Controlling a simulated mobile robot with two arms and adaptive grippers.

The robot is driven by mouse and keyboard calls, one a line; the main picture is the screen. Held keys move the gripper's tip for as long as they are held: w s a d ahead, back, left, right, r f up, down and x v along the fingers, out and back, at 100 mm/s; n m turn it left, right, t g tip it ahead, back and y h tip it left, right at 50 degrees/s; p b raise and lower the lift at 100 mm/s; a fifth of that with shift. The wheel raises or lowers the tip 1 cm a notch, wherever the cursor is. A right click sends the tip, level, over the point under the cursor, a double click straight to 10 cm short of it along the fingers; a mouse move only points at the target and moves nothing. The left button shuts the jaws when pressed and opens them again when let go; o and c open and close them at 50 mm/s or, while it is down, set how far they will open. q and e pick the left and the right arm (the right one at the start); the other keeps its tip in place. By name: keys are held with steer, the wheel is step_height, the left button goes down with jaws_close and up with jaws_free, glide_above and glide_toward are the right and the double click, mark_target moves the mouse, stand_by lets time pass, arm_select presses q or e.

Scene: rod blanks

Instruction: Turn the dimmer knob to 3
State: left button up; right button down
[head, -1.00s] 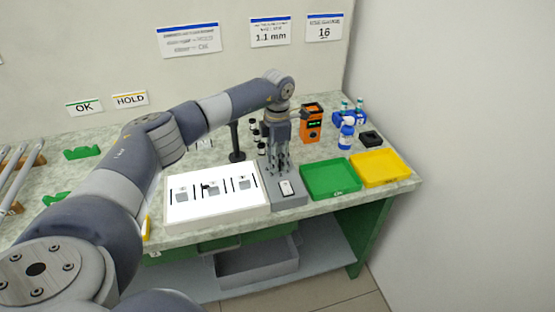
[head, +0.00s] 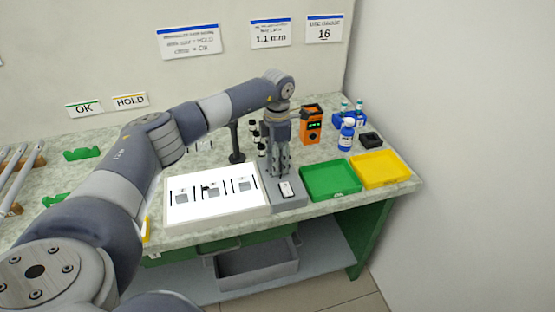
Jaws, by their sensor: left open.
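A grey control box (head: 290,203) with a small white switch or plate (head: 286,190) stands at the right end of a bright white light panel (head: 215,208). My left gripper (head: 279,176) points straight down over the back part of this box, with its fingers apart. No dimmer knob or scale shows; the gripper covers the back of the box, so I cannot tell whether the fingers are around a knob or touching one. My right gripper is not in view.
A green tray (head: 332,193) and a yellow tray (head: 408,176) lie right of the box. An orange meter (head: 311,127), a blue bottle (head: 346,138) and a dark stand (head: 236,146) stand behind. A grey bin (head: 257,270) sits below the tabletop.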

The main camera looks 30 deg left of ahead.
arm_select(q)
step_height(320, 180, up, 12)
steer(key=shift+f, duration=0.15)
stand_by(0.6)
